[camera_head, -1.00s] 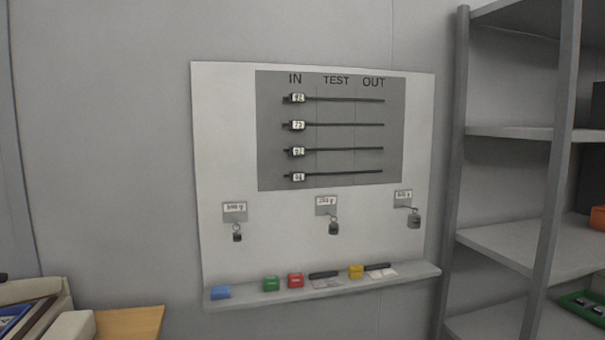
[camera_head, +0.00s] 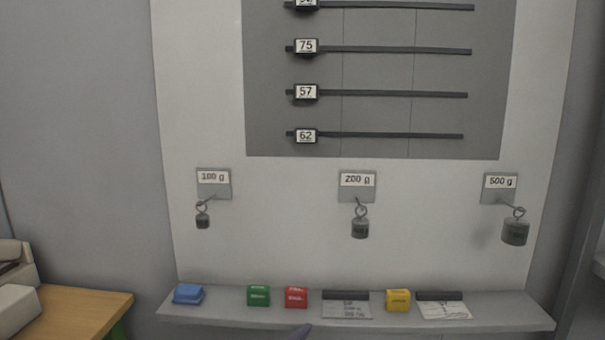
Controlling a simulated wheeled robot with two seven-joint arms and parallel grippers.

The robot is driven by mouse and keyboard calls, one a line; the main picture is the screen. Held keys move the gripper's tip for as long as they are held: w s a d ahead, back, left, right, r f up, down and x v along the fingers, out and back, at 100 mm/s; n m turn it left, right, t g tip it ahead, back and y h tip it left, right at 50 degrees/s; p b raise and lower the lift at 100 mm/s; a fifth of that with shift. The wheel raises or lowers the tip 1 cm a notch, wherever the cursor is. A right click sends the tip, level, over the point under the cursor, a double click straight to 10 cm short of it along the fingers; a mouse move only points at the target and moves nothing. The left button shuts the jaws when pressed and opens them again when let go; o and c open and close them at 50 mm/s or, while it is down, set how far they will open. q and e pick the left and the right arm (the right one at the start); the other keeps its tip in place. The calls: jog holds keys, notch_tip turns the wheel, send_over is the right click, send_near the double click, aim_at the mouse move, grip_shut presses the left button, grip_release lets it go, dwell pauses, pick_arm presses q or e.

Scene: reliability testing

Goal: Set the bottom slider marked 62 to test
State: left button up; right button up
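The bottom slider marked 62 (camera_head: 306,136) sits at the left end of its dark horizontal rail (camera_head: 400,136) on the grey panel (camera_head: 480,115). That is the left column, headed IN in the earlier frame. The headings are now above the picture. The sliders marked 57 (camera_head: 306,92) and 75 (camera_head: 306,46) are also at the left ends of their rails, and the top slider (camera_head: 303,4) is partly cut off. Neither gripper can be made out. A small grey-violet tip shows at the bottom edge, too little to identify.
Weights hang below the panel under labels for 100 g (camera_head: 202,220), 200 g (camera_head: 360,228) and 500 g (camera_head: 515,232). A ledge (camera_head: 230,318) holds blue, green, red and yellow blocks, dark bars and papers. A wooden table (camera_head: 85,312) stands lower left. Space before the panel looks clear.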

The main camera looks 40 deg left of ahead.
pick_arm(q)
notch_tip(320, 180, up, 16)
jog(key=w+a+n+t+y, duration=0.2)
jog(key=a+n+t+y, duration=0.1)
jog(key=t+y, duration=0.1)
jog(key=n+t+y, duration=0.1)
jog(key=n+y, duration=0.2)
jog(key=y, duration=0.1)
send_near(306, 138)
jog(key=shift+t+y, duration=0.3)
jog(key=x, duration=0.3)
jog(key=p+x, duration=0.1)
jog(key=x, duration=0.3)
jog(key=shift+w+a+f, duration=0.1)
jog(key=shift+w+a, duration=0.1)
jog(key=shift+w, duration=0.1)
jog(key=shift+w+a, duration=0.25)
jog(key=shift+w, duration=0.15)
